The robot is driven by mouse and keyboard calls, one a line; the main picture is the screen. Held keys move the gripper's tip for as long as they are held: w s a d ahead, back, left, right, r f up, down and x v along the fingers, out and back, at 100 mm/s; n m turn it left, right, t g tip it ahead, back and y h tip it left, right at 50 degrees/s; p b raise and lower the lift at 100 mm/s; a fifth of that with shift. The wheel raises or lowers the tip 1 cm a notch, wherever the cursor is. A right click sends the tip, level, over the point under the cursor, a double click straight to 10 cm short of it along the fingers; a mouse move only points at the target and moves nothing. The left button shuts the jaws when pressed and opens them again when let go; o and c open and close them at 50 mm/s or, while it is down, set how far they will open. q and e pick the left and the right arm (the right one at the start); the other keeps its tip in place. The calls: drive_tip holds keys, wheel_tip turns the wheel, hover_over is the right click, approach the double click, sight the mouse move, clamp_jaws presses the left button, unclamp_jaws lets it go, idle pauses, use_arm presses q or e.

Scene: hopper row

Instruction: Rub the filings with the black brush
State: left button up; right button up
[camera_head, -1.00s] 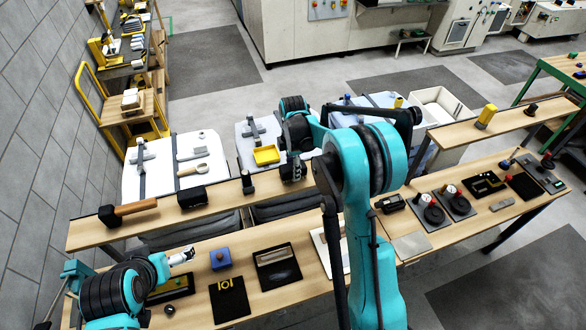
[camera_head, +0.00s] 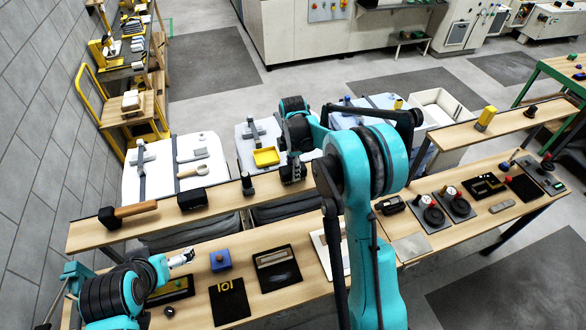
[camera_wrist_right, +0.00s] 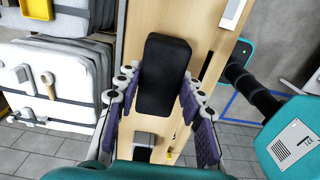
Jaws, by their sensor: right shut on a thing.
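My right gripper (camera_wrist_right: 160,103) has its purple-padded fingers on both sides of a black block (camera_wrist_right: 162,75), which looks like the black brush, and is shut on it. It is above the raised wooden shelf. In the head view the right gripper (camera_head: 293,172) is at the shelf's far side, partly covered by my own arm. A dark tray (camera_head: 277,270) with a pale bar and a greyish smear lies on the bench; the smear may be the filings, but I cannot tell. My left gripper (camera_head: 182,257) is over the bench's left part; its finger gap is too small to judge.
The shelf (camera_head: 230,191) holds a wooden-handled tool (camera_head: 128,213), a black block (camera_head: 193,199) and a dark upright piece (camera_head: 247,183). The bench carries a blue box (camera_head: 220,260), a black mat (camera_head: 229,303) with yellow marks, and several items at right. A yellow tray (camera_head: 266,156) lies behind.

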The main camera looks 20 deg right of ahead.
drive_tip(key=shift+r+p, duration=1.15)
drive_tip(key=shift+r, duration=1.75)
drive_tip(key=shift+f, duration=0.1)
